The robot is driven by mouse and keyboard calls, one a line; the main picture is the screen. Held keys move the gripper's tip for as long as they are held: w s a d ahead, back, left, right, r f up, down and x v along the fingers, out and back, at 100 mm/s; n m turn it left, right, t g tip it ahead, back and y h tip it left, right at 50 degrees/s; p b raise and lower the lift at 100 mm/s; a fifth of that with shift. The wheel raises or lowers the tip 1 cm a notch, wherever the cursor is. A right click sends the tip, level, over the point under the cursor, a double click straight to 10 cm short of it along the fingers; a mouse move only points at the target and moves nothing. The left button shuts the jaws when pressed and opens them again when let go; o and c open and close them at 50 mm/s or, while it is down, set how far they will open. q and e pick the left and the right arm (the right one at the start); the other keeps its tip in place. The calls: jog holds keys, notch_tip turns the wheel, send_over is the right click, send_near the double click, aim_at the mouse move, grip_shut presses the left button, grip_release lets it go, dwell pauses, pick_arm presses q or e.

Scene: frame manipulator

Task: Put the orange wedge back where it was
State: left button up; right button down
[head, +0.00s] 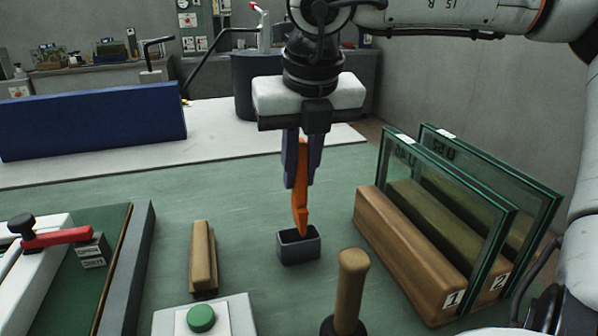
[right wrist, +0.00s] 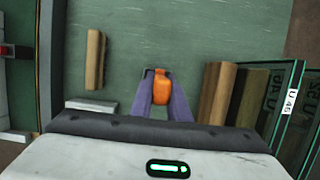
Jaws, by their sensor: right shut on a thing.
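My right gripper (head: 301,175) is shut on an orange wedge (head: 299,207) and holds it upright, pointing down. The wedge's lower tip is at or just above the opening of a small dark grey box (head: 299,249) on the green table. I cannot tell whether the tip is inside the rim. In the right wrist view the wedge (right wrist: 162,87) sits between the two purple fingers (right wrist: 161,105), and the box is mostly hidden behind them. My left gripper is not in view.
A wooden block (head: 203,256) lies left of the box. A wooden handle (head: 351,285) stands in front, near a green button (head: 201,318). Glass panes (head: 455,190) in numbered wooden racks (head: 410,250) stand right. A red-handled clamp (head: 55,238) is at left. A blue panel (head: 90,122) stands behind.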

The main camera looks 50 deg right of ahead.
jog(key=shift+f, duration=0.1)
jog(key=shift+f+b, duration=0.65)
jog(key=shift+b, duration=0.15)
jog(key=shift+r, duration=0.1)
jog(key=c, duration=1.7)
grip_release()
